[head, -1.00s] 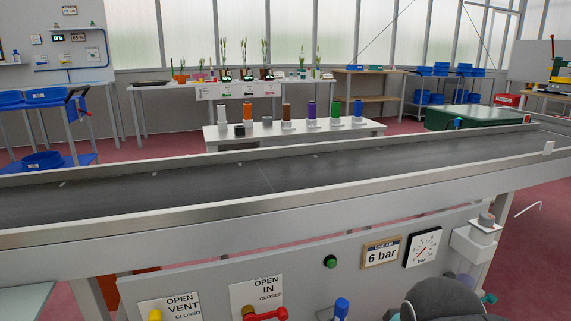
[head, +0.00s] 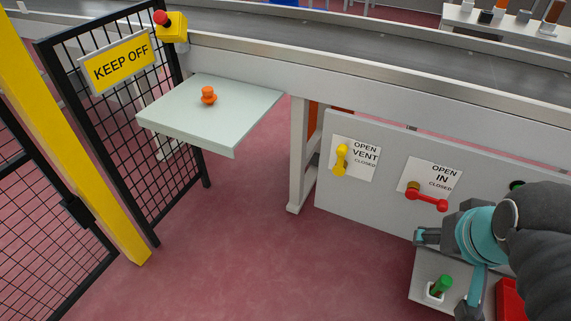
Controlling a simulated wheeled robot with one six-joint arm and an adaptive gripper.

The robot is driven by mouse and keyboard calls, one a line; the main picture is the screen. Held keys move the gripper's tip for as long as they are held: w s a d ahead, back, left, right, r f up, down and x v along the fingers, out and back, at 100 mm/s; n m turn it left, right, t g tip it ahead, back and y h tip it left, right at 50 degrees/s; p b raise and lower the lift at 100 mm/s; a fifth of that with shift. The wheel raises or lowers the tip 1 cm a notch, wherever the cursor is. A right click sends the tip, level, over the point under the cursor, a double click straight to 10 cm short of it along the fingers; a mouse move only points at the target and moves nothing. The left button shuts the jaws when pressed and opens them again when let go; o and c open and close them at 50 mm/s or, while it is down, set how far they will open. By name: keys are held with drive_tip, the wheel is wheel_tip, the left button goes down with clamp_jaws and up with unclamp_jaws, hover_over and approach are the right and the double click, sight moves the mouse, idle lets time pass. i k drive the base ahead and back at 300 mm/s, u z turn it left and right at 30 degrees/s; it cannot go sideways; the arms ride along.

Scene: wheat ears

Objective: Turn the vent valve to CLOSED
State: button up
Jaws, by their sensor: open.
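The vent valve's yellow handle (head: 341,159) stands roughly upright beside the VENT label (head: 366,152), lined up toward the word OPEN rather than CLOSED at the lower right. My gripper (head: 446,272) is at the lower right, below and to the right of the vent valve and apart from it. My dark forearm covers the right part of the panel.
The IN valve's red handle (head: 427,199) points right, between vent valve and arm. A green-topped item (head: 440,286) stands on a low surface beneath my gripper. A pale shelf (head: 200,125) holds an orange object (head: 208,95). A KEEP OFF fence (head: 118,62) stands left; open floor lies between.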

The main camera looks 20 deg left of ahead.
sight(338, 170)
drive_tip(key=z, duration=0.35)
drive_tip(key=k, duration=0.95)
drive_tip(key=u, duration=1.15)
